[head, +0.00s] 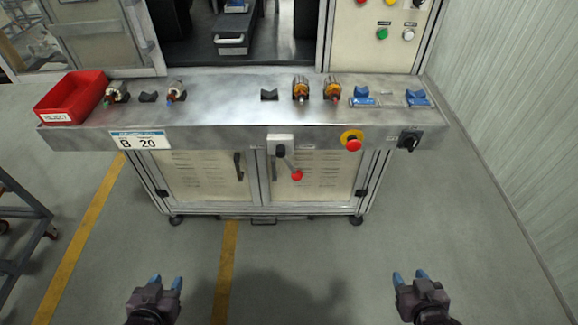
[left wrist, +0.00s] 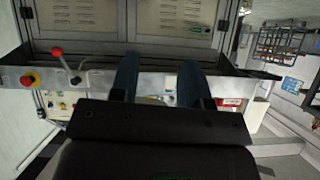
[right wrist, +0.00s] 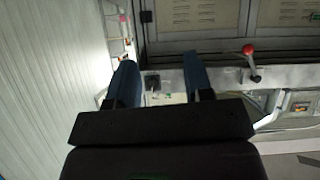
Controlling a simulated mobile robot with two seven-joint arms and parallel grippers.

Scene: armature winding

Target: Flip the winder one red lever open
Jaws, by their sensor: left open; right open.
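The red lever (head: 296,174) is a red ball on a short metal rod, mounted on a small white switch box (head: 281,143) on the front edge of the bench. In the head view its knob hangs down and to the right. It also shows in the left wrist view (left wrist: 58,53) and the right wrist view (right wrist: 249,50). My left gripper (head: 168,282) is open and empty, low in front of the bench at the left. My right gripper (head: 410,276) is open and empty, low at the right. Both are well apart from the lever.
The metal bench (head: 222,100) bears a red bin (head: 72,97), several armatures (head: 301,88) and blue holders (head: 417,98). A red emergency button (head: 353,144) and a black rotary switch (head: 409,139) sit right of the lever. Floor between bench and grippers is clear.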

